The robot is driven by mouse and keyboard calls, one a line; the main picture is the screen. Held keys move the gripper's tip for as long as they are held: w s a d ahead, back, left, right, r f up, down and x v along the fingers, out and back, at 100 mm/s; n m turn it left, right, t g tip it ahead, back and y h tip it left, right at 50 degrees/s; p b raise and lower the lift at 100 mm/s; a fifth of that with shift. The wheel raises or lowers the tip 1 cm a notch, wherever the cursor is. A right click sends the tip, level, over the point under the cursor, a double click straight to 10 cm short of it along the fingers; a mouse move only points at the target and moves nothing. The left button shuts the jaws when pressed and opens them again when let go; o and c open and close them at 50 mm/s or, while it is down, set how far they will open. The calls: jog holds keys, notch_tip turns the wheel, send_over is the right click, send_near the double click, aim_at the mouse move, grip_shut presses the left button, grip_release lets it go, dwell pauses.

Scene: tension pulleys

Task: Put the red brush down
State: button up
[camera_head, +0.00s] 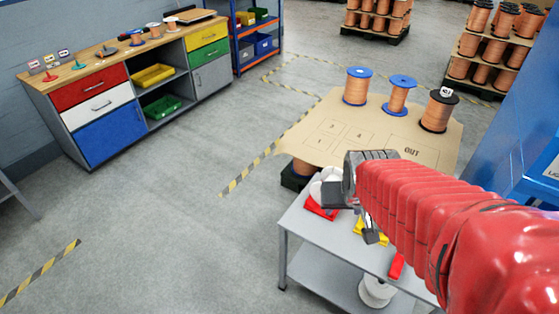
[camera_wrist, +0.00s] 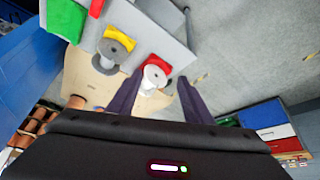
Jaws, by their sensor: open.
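A slim red object (camera_head: 397,265), perhaps the red brush, lies on the grey table (camera_head: 345,252) near its front edge. Its red end also shows at the top of the wrist view (camera_wrist: 97,8), beside a green piece (camera_wrist: 66,18). Too little shows to confirm that it is a brush. My gripper (camera_head: 353,214) is over the table's far left part. In the wrist view my gripper (camera_wrist: 160,78) is open, with nothing held between its fingers. A white spool (camera_wrist: 155,76) on a red pad (camera_wrist: 157,64) shows beyond the gap between the fingers.
A yellow pad (camera_head: 370,232) lies on the table; a grey spool (camera_wrist: 116,45) shows by it in the wrist view. A brown board (camera_head: 340,115) behind carries copper spools (camera_head: 398,97). A workbench (camera_head: 120,60) stands far left. The floor (camera_head: 190,220) between is clear.

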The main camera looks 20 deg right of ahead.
jog(key=s+a+r+n+y, duration=0.1)
jog(key=s+a+r, duration=0.2)
jog(key=a, duration=0.3)
jog(key=s+a+r+n+y, duration=0.1)
jog(key=s+a+r+n, duration=0.1)
jog(key=a+r, duration=0.4)
jog(key=shift+s+n+t, duration=0.3)
jog(key=shift+s+t, duration=0.1)
jog(key=shift+s, duration=0.45)
jog(key=shift+a, duration=0.1)
jog(key=shift+c, duration=0.4)
